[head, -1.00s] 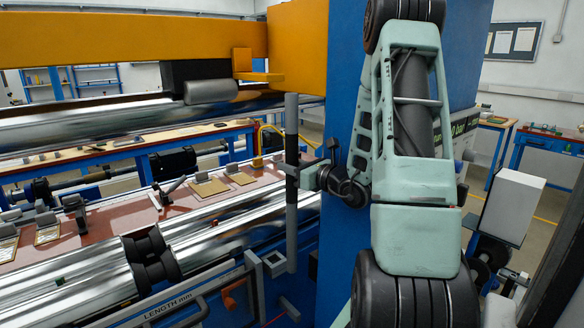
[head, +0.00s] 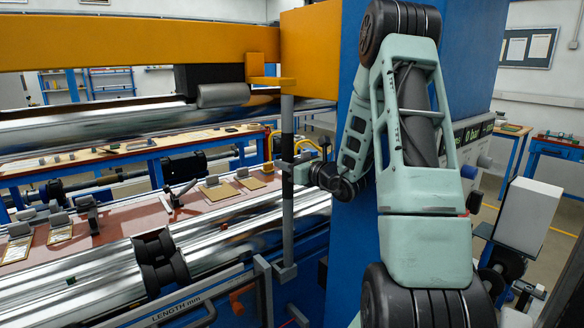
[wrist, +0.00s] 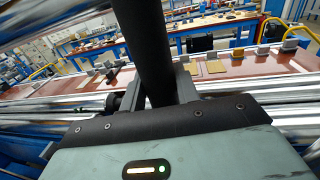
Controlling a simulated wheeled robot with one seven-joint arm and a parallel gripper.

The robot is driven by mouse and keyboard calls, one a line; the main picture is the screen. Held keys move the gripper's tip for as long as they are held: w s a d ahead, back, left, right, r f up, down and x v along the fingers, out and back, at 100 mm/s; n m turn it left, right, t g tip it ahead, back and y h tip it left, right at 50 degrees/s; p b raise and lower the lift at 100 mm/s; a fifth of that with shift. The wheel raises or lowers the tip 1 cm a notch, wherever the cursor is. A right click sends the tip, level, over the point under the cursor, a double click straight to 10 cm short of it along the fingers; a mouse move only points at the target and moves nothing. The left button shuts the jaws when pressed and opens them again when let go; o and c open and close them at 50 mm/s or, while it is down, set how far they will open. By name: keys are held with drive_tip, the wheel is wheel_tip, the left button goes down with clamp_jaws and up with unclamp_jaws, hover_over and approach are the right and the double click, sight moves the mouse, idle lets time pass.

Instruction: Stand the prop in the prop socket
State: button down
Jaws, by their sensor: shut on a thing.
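The prop (head: 287,220) is a slim upright rod, grey with a black band in its middle. My gripper (head: 291,173) is shut on it at about mid-height, from the right. In the wrist view the dark prop (wrist: 148,45) rises between the two fingers. The prop socket (head: 286,272) is a small grey square holder at the end of a bracket at the machine's front. The prop's lower end lines up with the socket and meets it in the picture; I cannot tell if it is inside. Its top is just below the yellow bracket (head: 270,81).
The orange beam (head: 130,42) runs overhead to the blue machine column (head: 345,130). Shiny rollers (head: 215,240) and a black cradle (head: 160,262) lie left of the prop. A grey rail (head: 262,290) stands close left of the socket. A white box (head: 528,220) is at right.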

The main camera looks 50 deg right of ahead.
drive_tip(key=shift+w+d+f+b, duration=0.2)
drive_tip(key=shift+w+f+b, duration=0.65)
drive_tip(key=shift+b, duration=0.4)
drive_tip(key=shift+w+d+f+b, duration=0.15)
drive_tip(key=shift+w+f+b, duration=0.5)
drive_tip(key=shift+f+b, duration=0.8)
drive_tip(key=shift+b, duration=0.25)
drive_tip(key=c, duration=0.9)
unclamp_jaws()
drive_tip(key=shift+c, duration=0.2)
drive_tip(key=shift+f, duration=0.1)
drive_tip(key=shift+s, duration=0.1)
drive_tip(key=s+a+b, duration=0.1)
drive_tip(key=s+b, duration=0.2)
drive_tip(key=s, duration=0.8)
drive_tip(key=shift+s+b, duration=0.35)
drive_tip(key=shift+s, duration=0.05)
